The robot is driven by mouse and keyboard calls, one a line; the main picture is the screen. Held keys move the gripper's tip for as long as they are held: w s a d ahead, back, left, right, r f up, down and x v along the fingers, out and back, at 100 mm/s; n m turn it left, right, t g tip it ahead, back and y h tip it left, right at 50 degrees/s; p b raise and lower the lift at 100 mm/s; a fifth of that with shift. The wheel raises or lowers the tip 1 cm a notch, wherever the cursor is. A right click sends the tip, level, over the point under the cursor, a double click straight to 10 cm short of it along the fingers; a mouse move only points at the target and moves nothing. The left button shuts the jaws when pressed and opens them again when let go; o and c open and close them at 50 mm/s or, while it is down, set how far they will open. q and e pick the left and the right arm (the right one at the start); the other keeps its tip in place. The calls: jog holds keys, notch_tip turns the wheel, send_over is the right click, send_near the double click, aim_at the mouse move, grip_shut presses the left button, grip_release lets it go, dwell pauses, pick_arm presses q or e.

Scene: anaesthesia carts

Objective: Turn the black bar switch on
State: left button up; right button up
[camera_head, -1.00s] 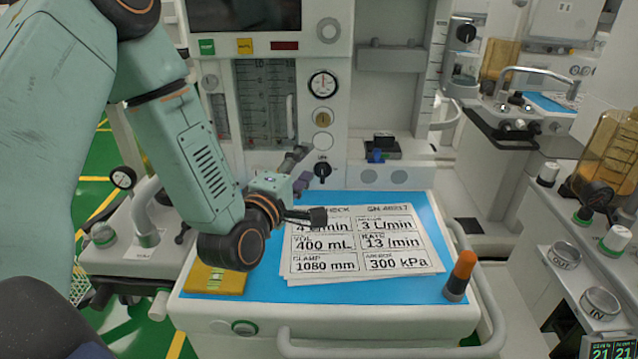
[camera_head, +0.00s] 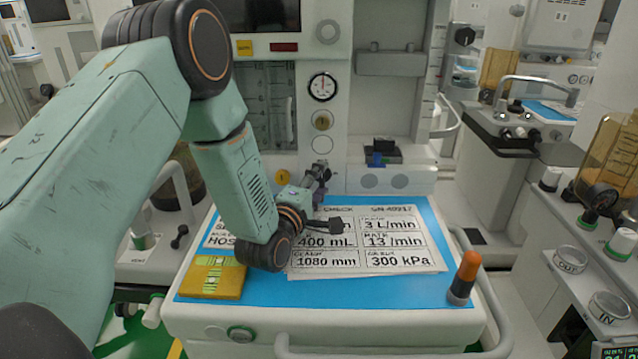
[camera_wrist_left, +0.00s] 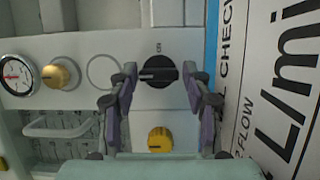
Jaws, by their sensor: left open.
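The black bar switch (camera_wrist_left: 158,72) is a round black knob on the pale panel in the left wrist view. Its bar lies level there, with a white mark pointing left and the ON label (camera_wrist_left: 158,48) above it. My left gripper (camera_wrist_left: 160,82) is open, with its purple fingers on either side of the switch; I cannot tell whether they touch it. In the head view my left gripper (camera_head: 320,178) is at the panel, above the papers, and hides the switch. My right gripper is not in view.
A yellow knob (camera_wrist_left: 160,140) sits on the panel close to the switch. Brass knob (camera_head: 322,120) and gauge (camera_head: 323,87) are higher. Below are the blue worktop (camera_head: 255,292) with printed sheets, a yellow pad (camera_head: 212,278) and an orange-topped cylinder (camera_head: 466,275).

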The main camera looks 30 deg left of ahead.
pick_arm(q)
jog(key=shift+r, duration=0.1)
jog(key=shift+c, duration=0.7)
jog(key=c, duration=0.7)
jog(key=shift+r+m+g+p, duration=0.3)
jog(key=shift+m+g+p, duration=0.2)
jog(key=shift+m+p, duration=0.85)
jog(key=shift+c, duration=0.2)
jog(key=m+g+p, duration=0.1)
jog(key=m+p, duration=0.2)
jog(key=p, duration=0.1)
jog(key=shift+w+d+r+g+y, duration=0.1)
jog(key=shift+g+y, duration=0.3)
jog(key=m+y+p, duration=0.1)
jog(key=m, duration=0.1)
jog(key=m+g+p, duration=0.1)
jog(key=m+p, duration=0.1)
jog(key=shift+w+d+r+g+y, duration=0.1)
jog(key=shift+g+y, duration=0.2)
jog(key=shift+y, duration=0.1)
jog(key=shift+m+g+y+p, duration=0.3)
jog(key=shift+m+y+p, duration=0.4)
jog(key=shift+m, duration=0.25)
jog(key=shift+m+g+y+p, duration=0.4)
jog(key=shift+m+y+p, duration=0.1)
jog(key=shift+m, duration=0.4)
jog(key=shift+w, duration=0.1)
